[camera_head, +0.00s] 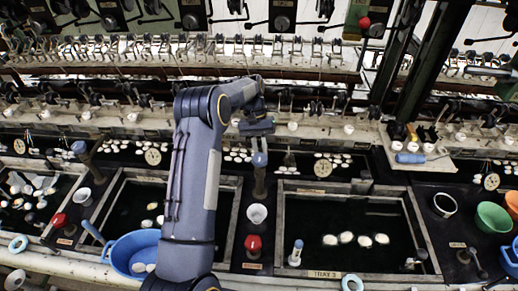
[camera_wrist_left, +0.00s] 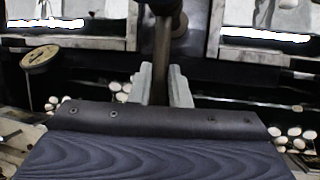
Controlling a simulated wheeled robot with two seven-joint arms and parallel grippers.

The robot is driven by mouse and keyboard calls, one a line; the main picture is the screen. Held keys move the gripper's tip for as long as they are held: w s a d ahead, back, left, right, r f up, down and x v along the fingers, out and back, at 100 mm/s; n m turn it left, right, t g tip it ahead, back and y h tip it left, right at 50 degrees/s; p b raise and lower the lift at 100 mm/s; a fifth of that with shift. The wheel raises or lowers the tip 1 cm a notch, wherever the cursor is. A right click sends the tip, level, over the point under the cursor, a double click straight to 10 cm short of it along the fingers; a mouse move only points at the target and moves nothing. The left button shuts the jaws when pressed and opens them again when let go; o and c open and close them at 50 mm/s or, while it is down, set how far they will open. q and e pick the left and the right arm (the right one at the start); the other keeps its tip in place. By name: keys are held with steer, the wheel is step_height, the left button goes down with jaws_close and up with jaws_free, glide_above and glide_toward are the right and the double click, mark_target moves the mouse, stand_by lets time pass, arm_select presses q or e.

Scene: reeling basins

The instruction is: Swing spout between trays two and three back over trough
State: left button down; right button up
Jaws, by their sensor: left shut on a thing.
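The spout (camera_head: 260,181) is a dark brown pipe with a blue knob. It stands on the strip between the middle tray (camera_head: 228,225) and the tray labelled TRAY 3 (camera_head: 281,220), its pipe running toward the front. My left gripper (camera_head: 258,138) is at its top. In the left wrist view the two pale fingers (camera_wrist_left: 164,88) are closed around the upright dark pipe (camera_wrist_left: 162,50). The arm hides part of the middle tray. The dark trough (camera_head: 225,165) with pale cocoons runs behind the trays. My right gripper is not seen.
A blue basin (camera_head: 125,250) sits over the middle tray's front left. A white cup (camera_head: 257,214) and red knob (camera_head: 253,243) stand in front of the spout. Another blue-knobbed spout (camera_head: 82,153) is at left. Green and blue bowls (camera_head: 492,217) are at right.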

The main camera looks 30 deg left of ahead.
arm_select(q)
steer(key=c, duration=1.4)
jaws_free()
steer(key=shift+o, duration=0.2)
steer(key=b+v, duration=0.1)
steer(key=v, duration=0.6)
steer(key=shift+w+a+r, duration=0.15)
steer(key=shift+a+r, duration=0.05)
steer(key=shift+r, duration=0.1)
